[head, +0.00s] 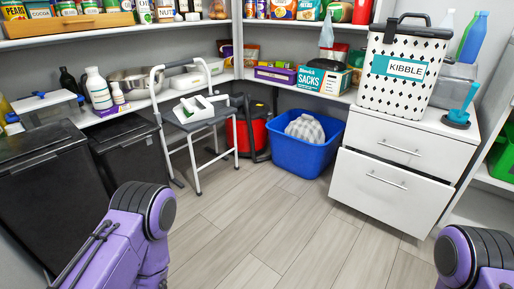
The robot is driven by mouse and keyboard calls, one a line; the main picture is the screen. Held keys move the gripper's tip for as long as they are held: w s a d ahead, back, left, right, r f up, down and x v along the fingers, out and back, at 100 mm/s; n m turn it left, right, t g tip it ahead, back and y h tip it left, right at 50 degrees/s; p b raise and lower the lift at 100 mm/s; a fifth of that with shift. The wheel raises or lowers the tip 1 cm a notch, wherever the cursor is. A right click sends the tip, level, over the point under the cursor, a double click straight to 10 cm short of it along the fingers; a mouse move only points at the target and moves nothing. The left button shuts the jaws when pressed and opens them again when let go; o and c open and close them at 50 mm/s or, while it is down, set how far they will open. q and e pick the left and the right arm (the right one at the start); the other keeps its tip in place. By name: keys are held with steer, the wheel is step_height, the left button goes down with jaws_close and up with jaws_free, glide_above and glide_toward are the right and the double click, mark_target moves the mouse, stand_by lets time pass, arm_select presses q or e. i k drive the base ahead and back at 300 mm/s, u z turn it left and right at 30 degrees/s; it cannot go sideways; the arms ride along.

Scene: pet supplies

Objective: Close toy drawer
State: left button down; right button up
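A white cabinet (461,137) with two drawers stands at the right. Its upper drawer (412,143) looks flush with the cabinet. Its lower drawer (375,196) stands out a little past the upper one, with a narrow dark gap along its top edge, so it looks partly open. Each drawer front has a metal bar handle; the lower handle (386,180) is in clear view. No label marks either drawer as the toy drawer, and the drawer's contents are hidden. Parts of my two purple arms show at the bottom left and bottom right, but neither gripper is in view.
A kibble bin (404,88) and a blue plunger (462,105) stand on the cabinet. A blue tub (290,149) with a grey cloth item is left of it. A step stool (193,128) and black bins (50,180) are further left. The wooden floor ahead is clear.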

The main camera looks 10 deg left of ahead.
mark_target(410, 201)
steer(key=u, duration=0.6)
steer(key=i, duration=0.95)
steer(key=z, duration=2.6)
